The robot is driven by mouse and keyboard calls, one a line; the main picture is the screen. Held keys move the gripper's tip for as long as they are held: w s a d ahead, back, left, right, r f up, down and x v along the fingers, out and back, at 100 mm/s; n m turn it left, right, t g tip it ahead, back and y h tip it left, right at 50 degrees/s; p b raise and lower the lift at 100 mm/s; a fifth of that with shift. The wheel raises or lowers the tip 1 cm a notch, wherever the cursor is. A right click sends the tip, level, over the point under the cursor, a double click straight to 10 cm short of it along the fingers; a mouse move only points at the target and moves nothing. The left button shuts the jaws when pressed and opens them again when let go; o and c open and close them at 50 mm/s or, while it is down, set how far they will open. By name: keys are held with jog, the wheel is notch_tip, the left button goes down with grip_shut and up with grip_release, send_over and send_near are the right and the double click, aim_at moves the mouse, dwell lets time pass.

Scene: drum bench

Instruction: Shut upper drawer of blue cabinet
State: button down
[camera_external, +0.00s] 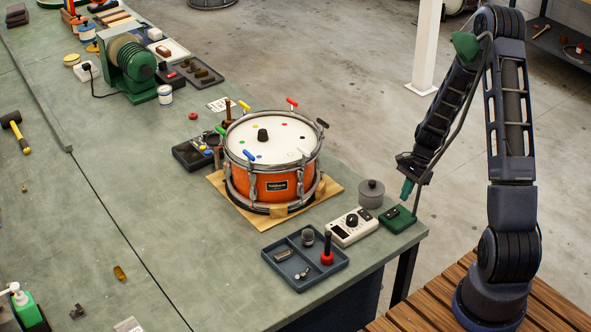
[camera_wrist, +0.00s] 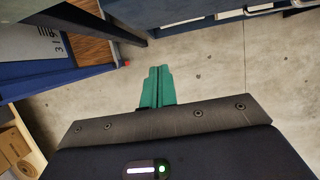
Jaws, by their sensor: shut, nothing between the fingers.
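My gripper (camera_external: 406,190) hangs past the bench's right end, pointing down, with its green fingers together. In the wrist view the green fingers (camera_wrist: 158,72) are closed against each other and hold nothing, with bare floor behind them. A dark blue panel (camera_external: 345,302), perhaps the cabinet's side, shows under the bench corner in the external view. In the wrist view a bright blue edge (camera_wrist: 38,78) with a grey lettered panel lies at the left, apart from the fingers. I cannot tell whether it is the upper drawer, or how far any drawer stands out.
The green bench top (camera_external: 200,265) carries an orange drum (camera_external: 272,184), a blue-grey tray (camera_external: 305,281), a white meter (camera_external: 353,224) and a dark green box (camera_external: 398,220) near my gripper. A bench leg (camera_external: 404,275) stands below. Cardboard boxes (camera_wrist: 12,155) show lower left in the wrist view.

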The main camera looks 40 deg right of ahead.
notch_tip(320, 180, down, 5)
jog(key=s+a+n+t+y, duration=0.2)
jog(key=n+t+y, duration=0.1)
jog(key=n+y, duration=0.4)
jog(key=w+d+f+n+t+y, duration=0.15)
jog(key=d+f+t, duration=0.35)
jog(key=t, duration=0.5)
jog(key=s+a+x, duration=0.1)
jog(key=x, duration=1.1)
jog(key=shift+s+a+r, duration=0.15)
jog(key=shift+a+r, duration=0.15)
jog(key=shift+a, duration=0.1)
jog(key=shift+n, duration=0.25)
